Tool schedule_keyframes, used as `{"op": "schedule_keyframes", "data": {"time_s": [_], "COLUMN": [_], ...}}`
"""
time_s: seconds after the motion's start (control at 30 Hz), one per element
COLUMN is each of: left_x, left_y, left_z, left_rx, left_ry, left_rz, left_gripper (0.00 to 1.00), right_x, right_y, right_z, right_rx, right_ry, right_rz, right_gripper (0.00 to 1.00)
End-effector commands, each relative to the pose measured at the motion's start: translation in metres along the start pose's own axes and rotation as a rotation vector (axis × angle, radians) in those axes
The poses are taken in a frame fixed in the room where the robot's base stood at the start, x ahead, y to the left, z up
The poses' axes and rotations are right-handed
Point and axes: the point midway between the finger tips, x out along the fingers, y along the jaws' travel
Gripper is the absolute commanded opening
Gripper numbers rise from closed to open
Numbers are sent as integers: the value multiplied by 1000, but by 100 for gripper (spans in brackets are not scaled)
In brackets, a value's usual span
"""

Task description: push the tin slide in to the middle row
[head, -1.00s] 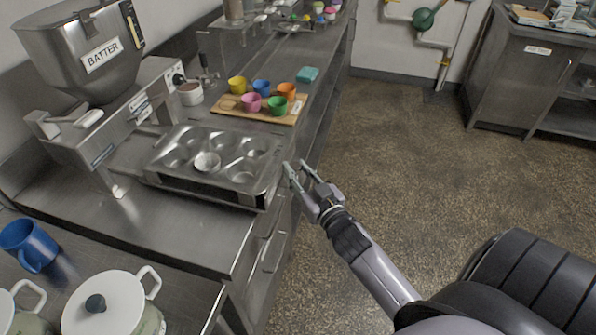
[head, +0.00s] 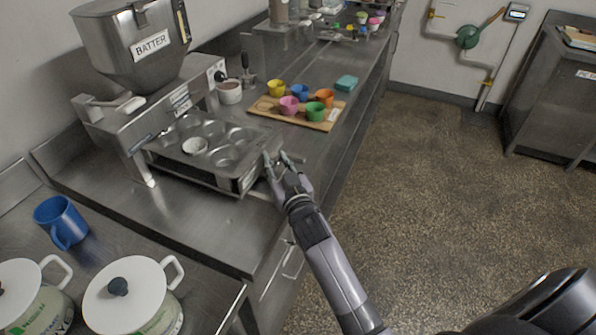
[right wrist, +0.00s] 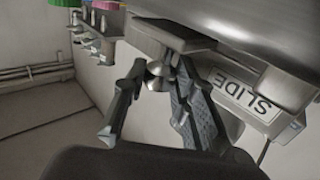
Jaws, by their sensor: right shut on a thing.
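The metal muffin tin (head: 211,142) lies on the slide (head: 238,184) beside the batter machine (head: 140,120), its left part close under the machine's head. One front cup of the tin holds a white liner (head: 195,146). My right gripper (head: 279,162) is at the slide's right end. In the right wrist view its fingers (right wrist: 150,85) close around a small metal knob (right wrist: 160,69) below the tin's edge. Which row sits under the spout is hidden. My left gripper is not in view.
A wooden board (head: 265,107) with several coloured cups stands behind the tin. A blue mug (head: 61,222) and white-lidded pots (head: 130,296) stand at the front left. The floor (head: 430,200) to the right is clear.

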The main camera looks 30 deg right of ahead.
Motion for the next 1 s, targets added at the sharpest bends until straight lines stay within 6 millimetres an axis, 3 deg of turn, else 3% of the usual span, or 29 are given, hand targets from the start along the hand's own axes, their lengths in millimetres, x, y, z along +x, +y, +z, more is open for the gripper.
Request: {"op": "schedule_keyframes", "data": {"time_s": [0.33,0.37,0.47,0.8,1.0], "left_x": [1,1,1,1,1], "left_y": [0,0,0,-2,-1], "left_z": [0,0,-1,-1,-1], "left_rx": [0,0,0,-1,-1], "left_ry": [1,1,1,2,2], "left_rz": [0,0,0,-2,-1], "left_gripper": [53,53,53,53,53], "right_x": [2,2,2,0,-26], "right_y": [-3,-3,-2,-3,-3], "right_z": [1,1,1,1,1], "right_rx": [-3,-3,-2,-1,0], "right_ry": [-4,-4,-3,-2,-4], "right_rz": [0,0,0,0,0], "right_gripper": [0,27,33,34,34]}}
